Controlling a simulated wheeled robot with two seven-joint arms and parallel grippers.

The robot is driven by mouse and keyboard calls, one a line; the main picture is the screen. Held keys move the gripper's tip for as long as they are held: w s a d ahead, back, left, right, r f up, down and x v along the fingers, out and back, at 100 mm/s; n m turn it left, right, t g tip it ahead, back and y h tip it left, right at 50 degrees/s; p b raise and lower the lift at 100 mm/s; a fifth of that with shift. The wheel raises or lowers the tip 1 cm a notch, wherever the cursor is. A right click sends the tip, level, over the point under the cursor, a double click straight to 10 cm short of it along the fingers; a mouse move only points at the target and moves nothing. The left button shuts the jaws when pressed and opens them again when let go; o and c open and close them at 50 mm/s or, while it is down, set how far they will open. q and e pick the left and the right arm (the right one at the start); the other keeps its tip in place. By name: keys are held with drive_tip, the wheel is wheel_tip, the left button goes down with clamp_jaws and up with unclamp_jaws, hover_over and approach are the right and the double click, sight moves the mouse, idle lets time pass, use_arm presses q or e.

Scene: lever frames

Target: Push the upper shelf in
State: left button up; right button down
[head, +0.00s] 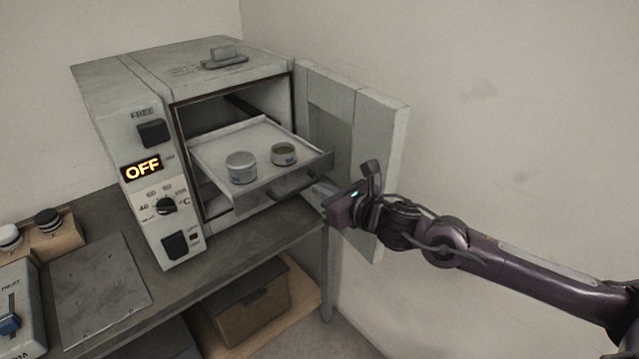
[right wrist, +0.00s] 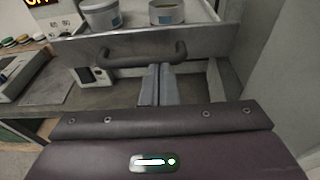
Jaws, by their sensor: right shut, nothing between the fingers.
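The upper shelf (head: 228,147) is a pale tray sticking well out of the open grey oven (head: 130,75). In the right wrist view its front panel (right wrist: 215,40) has a dark bar handle (right wrist: 118,61). My left gripper is not in view.
The oven door (head: 380,150) stands open just right of the shelf, close behind my right gripper. The oven's display (head: 142,169) reads OFF. A metal plate (head: 95,290) lies on the bench to the left. A brown box (head: 250,305) sits below the bench.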

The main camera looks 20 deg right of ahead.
drive_tip(key=shift+x, duration=0.8)
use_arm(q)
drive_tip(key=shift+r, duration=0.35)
